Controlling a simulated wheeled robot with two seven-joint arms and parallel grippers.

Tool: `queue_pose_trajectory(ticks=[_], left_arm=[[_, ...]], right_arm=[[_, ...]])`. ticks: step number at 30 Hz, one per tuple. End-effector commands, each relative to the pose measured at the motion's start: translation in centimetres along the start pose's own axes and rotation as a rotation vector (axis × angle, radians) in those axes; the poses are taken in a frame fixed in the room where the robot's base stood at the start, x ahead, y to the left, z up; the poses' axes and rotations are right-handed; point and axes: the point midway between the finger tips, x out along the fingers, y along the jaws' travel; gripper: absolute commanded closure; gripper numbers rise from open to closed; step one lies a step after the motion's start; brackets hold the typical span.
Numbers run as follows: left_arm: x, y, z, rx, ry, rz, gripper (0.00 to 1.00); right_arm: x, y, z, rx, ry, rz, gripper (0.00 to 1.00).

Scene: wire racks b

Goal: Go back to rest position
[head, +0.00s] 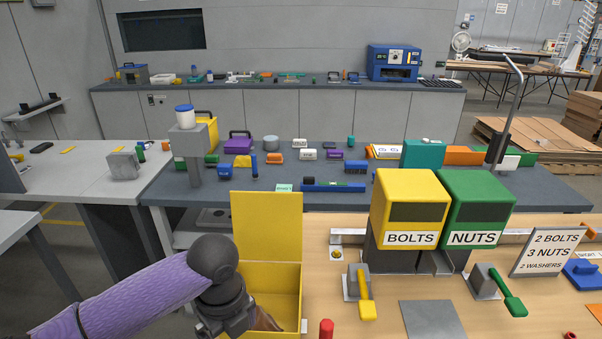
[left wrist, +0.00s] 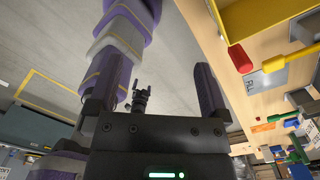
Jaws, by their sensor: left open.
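My left arm comes in from the left in the head view, and my left gripper (head: 228,318) is low in the picture, in front of the lower left part of an open yellow box (head: 278,272). In the left wrist view my left gripper (left wrist: 155,75) has its two fingers wide apart with nothing held between them. The head view hides its fingertips.
A yellow BOLTS bin (head: 409,204) and a green NUTS bin (head: 478,205) stand on the wooden table right of the box. A red cylinder (head: 326,329) stands near the front edge; it also shows in the left wrist view (left wrist: 239,59). A grey plate (head: 432,319) lies farther right.

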Motion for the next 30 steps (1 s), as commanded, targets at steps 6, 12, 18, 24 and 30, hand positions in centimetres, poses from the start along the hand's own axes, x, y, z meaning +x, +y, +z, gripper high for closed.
queue_pose_trajectory(ticks=[6,12,18,24,30], left_arm=[[0.2,2.8,3.2,-0.079,-0.042,0.043,0.0],[0.2,6.8,6.9,-0.179,-0.094,0.097,0.0],[-0.3,13.0,11.5,-0.342,-0.172,0.169,0.0],[6.9,17.1,17.0,-0.888,-0.312,-0.007,0.0],[12.9,28.3,21.1,-1.35,-0.546,-0.154,0.0]], right_arm=[[0.0,0.0,-0.3,0.001,0.006,0.0,0.0],[0.0,0.2,-0.4,-0.001,0.009,0.003,0.0],[0.0,0.7,-0.1,-0.005,0.002,0.011,0.0],[0.0,0.9,0.1,-0.006,-0.001,0.014,0.0],[0.0,0.7,0.0,-0.005,-0.001,0.01,0.0]])
